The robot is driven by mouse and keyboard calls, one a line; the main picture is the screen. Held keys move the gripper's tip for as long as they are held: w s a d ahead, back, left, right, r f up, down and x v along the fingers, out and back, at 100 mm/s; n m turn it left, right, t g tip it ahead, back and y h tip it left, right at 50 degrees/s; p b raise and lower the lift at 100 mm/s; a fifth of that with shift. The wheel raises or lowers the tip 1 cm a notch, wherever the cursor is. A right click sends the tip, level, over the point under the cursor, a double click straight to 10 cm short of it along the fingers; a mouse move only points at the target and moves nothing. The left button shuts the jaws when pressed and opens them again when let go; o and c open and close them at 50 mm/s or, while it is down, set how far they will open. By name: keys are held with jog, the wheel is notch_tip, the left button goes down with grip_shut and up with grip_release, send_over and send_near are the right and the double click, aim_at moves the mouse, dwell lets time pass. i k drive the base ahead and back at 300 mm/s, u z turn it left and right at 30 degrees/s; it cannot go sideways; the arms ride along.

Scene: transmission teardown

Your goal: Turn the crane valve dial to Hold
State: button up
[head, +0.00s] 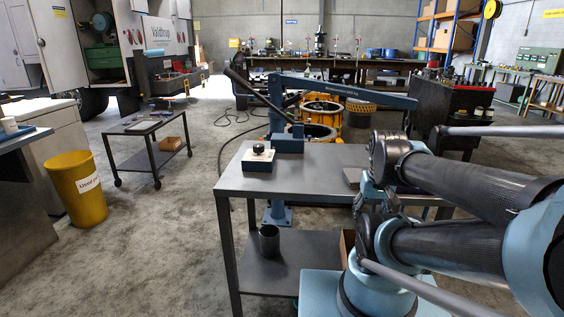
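A small white box with a black round knob (258,148) on top stands on the near grey metal table (232,179), at its left part. It looks like the crane valve dial, but its markings and pointer are too small to read. The blue crane (335,87) stands behind the table, its boom reaching right and its dark lever slanting up to the left. My arm is folded at the right of the head view, to the right of the box and apart from it. I cannot make out my gripper's fingers among the arm parts.
A dark cup (269,241) stands on the table's lower shelf. Yellow ring-shaped housings (322,112) are behind the table. A wheeled cart (150,130) and a yellow bin (77,188) stand at left. The floor between cart and table is mostly clear, with cables farther back.

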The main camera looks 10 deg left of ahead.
aim_at(258, 149)
jog(key=z, duration=1.85)
jog(key=k, duration=0.5)
jog(key=u, duration=1.9)
